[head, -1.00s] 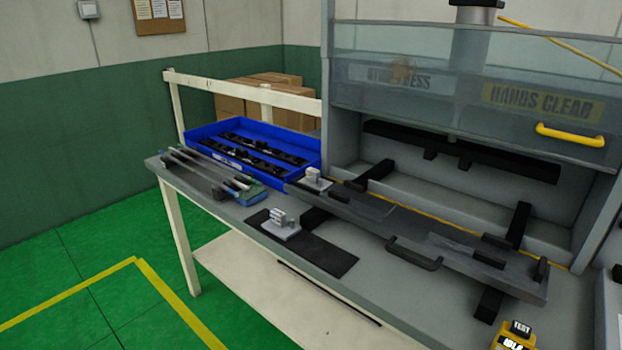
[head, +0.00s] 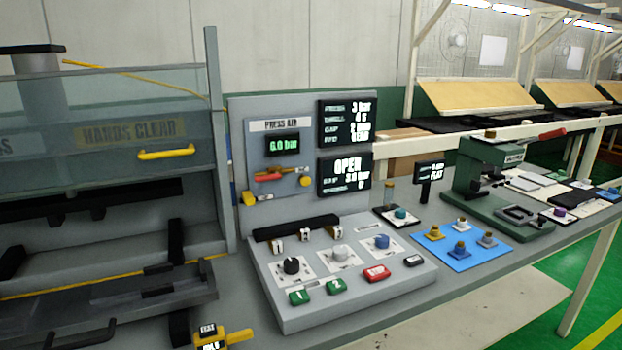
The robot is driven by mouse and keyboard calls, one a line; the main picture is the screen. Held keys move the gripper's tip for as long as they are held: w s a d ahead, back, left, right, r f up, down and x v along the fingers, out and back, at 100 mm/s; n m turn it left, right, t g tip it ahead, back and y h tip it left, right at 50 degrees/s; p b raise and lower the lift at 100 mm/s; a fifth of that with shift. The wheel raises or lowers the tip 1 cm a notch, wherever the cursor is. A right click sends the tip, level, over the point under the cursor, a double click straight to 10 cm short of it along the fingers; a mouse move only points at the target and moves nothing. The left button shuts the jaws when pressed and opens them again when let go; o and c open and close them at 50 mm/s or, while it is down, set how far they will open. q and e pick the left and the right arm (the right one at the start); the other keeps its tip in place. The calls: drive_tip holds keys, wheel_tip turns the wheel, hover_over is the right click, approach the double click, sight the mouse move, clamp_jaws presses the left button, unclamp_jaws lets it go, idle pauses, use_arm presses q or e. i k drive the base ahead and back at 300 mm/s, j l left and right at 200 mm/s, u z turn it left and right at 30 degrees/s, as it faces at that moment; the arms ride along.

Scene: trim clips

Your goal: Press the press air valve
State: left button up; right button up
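The press air panel (head: 260,160) stands upright on the bench near the middle of the head view. Its label reads PRESS AIR, and a small green display (head: 283,144) reads 6.0 bar. The press air valve (head: 268,177), with a red handle on a brass-coloured body, sits below that display. The handle lies roughly level. A yellow knob (head: 305,182) is to its right. Neither of my grippers is in the picture.
A sloped control box (head: 340,300) with knobs and green and red buttons stands before the panel. The press with its yellow guard handle (head: 166,152) is at left. A green hand press (head: 490,180) and blue mat (head: 465,258) are at right.

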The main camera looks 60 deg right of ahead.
sight(276, 175)
drive_tip(key=i+l+z, duration=0.1)
drive_tip(key=z, duration=0.65)
drive_tip(key=i+z, duration=0.15)
drive_tip(key=z, duration=0.25)
drive_tip(key=i+z, duration=0.1)
drive_tip(key=z, duration=0.3)
drive_tip(key=i+j, duration=0.15)
drive_tip(key=z, duration=0.05)
